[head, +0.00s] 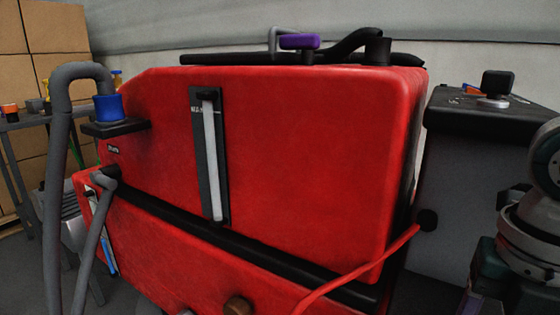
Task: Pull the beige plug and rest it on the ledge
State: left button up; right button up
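A brown-beige plug (238,306) shows at the bottom edge of the head view, low on the front of the red tank (290,150). Its lower part is cut off by the picture edge. A black ledge (230,240) slopes across the front of the tank above the plug, and nothing rests on the part I see. A small black shelf (115,128) at the left carries a blue cap. Parts of my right arm show at the right edge, but I see no fingers of its gripper. My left gripper is out of view.
A red hose (360,270) runs from the grey unit (485,120) across the tank's lower right. Grey pipes (55,180) stand at the left. A purple knob (299,41) and black hose lie on top. Cardboard boxes stand behind, at the left.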

dwell(0.4)
grip_shut()
dwell(0.4)
dwell(0.4)
dwell(0.4)
jog(key=o, duration=0.6)
grip_release()
notch_tip(320, 180, up, 10)
jog(key=p, duration=0.2)
jog(key=shift+p, duration=0.35)
